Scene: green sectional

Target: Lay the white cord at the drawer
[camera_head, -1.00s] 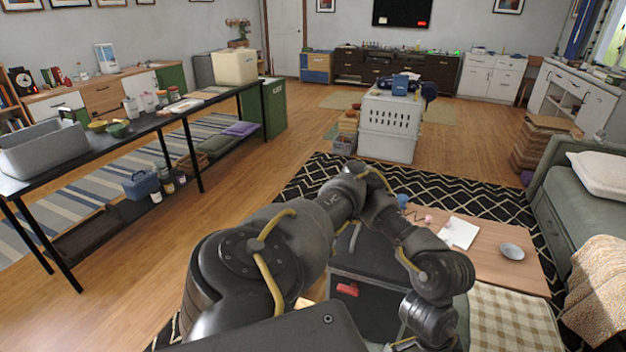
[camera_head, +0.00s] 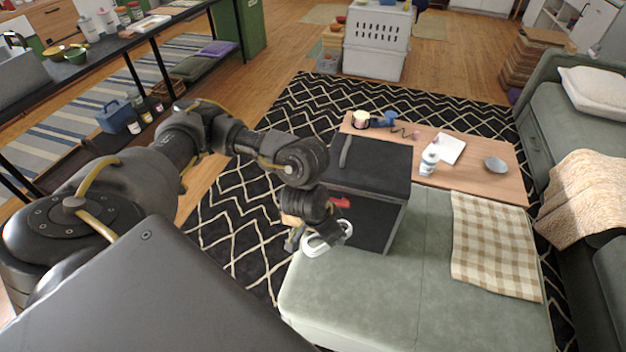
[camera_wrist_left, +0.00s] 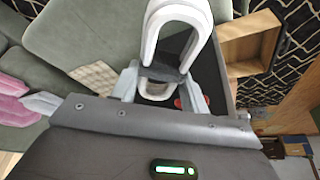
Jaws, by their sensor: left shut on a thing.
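My left gripper (camera_head: 316,236) is shut on the white cord (camera_head: 328,238), a looped white bundle held beside the dark cabinet's near left side. In the left wrist view the cord (camera_wrist_left: 172,14) stands up as a loop between the fingers (camera_wrist_left: 160,84). In the head view my arm mostly hides the drawer.
A red object (camera_head: 340,202) shows at the cabinet front. The green ottoman (camera_head: 360,290) carries a checkered cloth (camera_head: 497,246). Behind the cabinet, a wooden coffee table (camera_head: 480,180) holds a cup, a jar, a notebook and a bowl. The patterned rug (camera_head: 235,205) has clear space at left.

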